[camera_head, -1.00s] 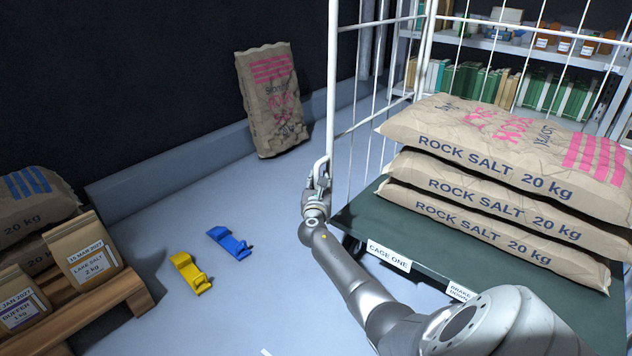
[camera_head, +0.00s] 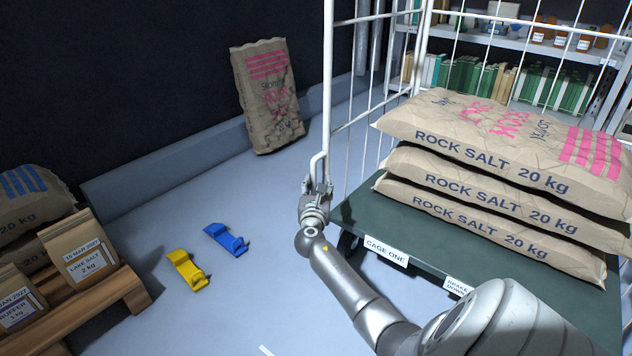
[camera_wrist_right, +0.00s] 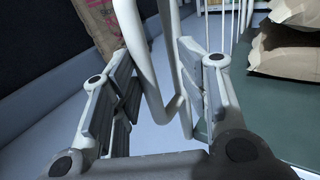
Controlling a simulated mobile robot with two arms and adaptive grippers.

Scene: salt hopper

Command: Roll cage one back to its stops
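Cage one (camera_head: 325,80) is a white wire roll cage with a dark green deck (camera_head: 440,250). Its front edge has a "CAGE ONE" label (camera_head: 386,250) and a partly hidden brake label (camera_head: 458,287). A white bent handle (camera_head: 318,163) stands out from its left post, and also shows in the right wrist view (camera_wrist_right: 150,75). My right gripper (camera_head: 316,188) is at the handle. In the wrist view its fingers (camera_wrist_right: 160,85) are spread, with the handle tube between them and gaps beside it. My left gripper is not in view. No stops can be clearly identified.
Several rock salt sacks (camera_head: 480,190) lie stacked on the deck. A blue chock-like piece (camera_head: 226,239) and a yellow one (camera_head: 187,269) lie on the floor left. A sack (camera_head: 268,95) leans on the wall. A wooden pallet (camera_head: 110,300) holds bags. Shelves (camera_head: 510,45) stand behind.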

